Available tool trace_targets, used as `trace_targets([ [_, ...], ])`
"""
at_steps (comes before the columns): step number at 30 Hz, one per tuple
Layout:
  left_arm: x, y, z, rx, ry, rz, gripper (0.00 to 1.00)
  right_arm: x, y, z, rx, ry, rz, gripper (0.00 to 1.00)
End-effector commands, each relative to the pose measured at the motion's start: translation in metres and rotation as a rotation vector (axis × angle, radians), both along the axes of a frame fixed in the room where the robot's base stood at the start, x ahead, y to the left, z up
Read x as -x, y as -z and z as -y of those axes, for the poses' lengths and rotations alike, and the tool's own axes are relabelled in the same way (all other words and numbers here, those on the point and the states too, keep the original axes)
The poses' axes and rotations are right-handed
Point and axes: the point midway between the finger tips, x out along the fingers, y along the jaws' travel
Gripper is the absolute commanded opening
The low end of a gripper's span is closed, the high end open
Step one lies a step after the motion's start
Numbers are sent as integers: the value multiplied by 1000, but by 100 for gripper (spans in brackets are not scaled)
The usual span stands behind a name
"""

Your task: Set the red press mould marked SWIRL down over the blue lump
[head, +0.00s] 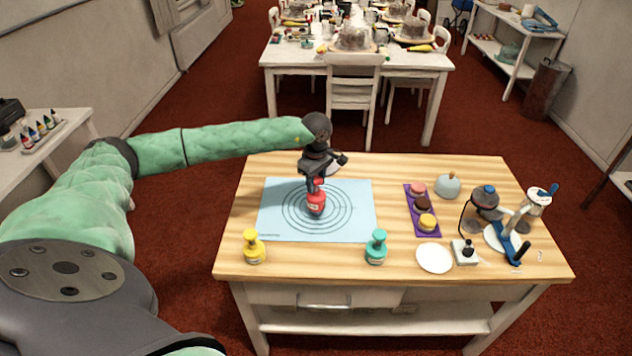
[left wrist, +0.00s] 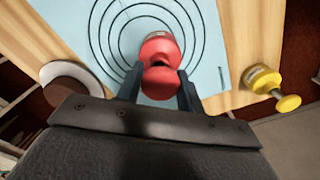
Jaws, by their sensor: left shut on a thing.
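The red press mould (head: 316,203) is upright over the middle of the rings on the light blue mat (head: 275,225). My left gripper (head: 317,182) is shut on it from above. In the left wrist view, the red mould (left wrist: 161,60) sits between the two dark fingers of my left gripper (left wrist: 160,92). Its marking is too small to read. I see no blue lump on the mat; the spot under the mould is hidden. I cannot tell whether the mould touches anything below. My right gripper is not in view.
A yellow mould (head: 254,247) and a teal mould (head: 376,247) stand at the mat's front corners. To the right are a purple tray (head: 411,207) with coloured pieces, a pale blue dome (head: 447,187), a white disc (head: 434,258) and a blue-handled stand (head: 510,240).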

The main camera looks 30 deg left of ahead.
Motion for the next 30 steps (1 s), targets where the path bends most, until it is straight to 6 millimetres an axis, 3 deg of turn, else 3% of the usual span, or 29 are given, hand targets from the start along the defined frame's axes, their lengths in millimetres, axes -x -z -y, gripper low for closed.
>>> trace_targets([
  [30, 0, 25, 0, 0, 0, 0, 0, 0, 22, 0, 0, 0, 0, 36],
])
